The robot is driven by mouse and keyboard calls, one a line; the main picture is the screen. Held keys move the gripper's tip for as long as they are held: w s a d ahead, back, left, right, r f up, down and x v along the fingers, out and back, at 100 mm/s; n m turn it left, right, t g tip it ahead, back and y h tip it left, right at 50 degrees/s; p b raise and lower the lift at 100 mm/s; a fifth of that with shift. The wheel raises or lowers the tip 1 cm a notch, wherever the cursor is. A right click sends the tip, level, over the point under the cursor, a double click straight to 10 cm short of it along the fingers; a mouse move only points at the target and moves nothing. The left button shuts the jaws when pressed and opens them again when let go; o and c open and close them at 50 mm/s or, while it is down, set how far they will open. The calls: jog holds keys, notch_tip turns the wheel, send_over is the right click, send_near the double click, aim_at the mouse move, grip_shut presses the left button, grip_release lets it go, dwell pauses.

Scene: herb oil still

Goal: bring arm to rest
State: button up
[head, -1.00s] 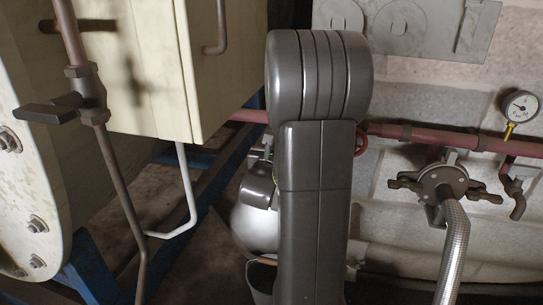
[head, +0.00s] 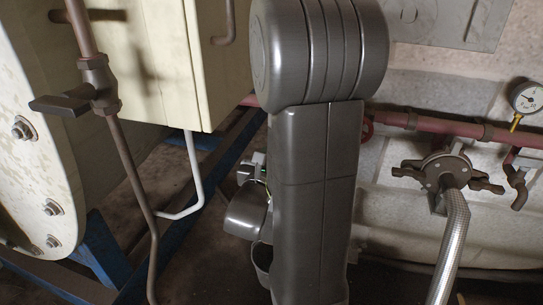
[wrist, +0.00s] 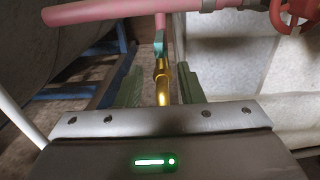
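My arm stands upright in the middle of the head view and hides what is behind it. My gripper (wrist: 161,90) shows in the wrist view as two greenish fingers standing apart, with a clear gap between them. A brass pipe piece (wrist: 162,85) with a teal lever (wrist: 158,43) shows through that gap, and neither finger visibly touches it. In the head view the fingers are not clearly seen; part of my wrist shows left of the arm column.
A cream cabinet (head: 185,60) and flanged vessel (head: 30,160) stand left, with a levered pipe valve (head: 98,85). A red pipe (head: 430,122), gauge (head: 526,98) and braided hose (head: 452,240) are right.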

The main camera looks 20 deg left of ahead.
jog(key=shift+w, duration=0.15)
jog(key=w+b, duration=0.2)
jog(key=w, duration=1.1)
jog(key=shift+w+a+b, duration=0.1)
jog(key=shift+w+b, duration=0.25)
jog(key=shift+b, duration=0.05)
jog(key=shift+s, duration=0.1)
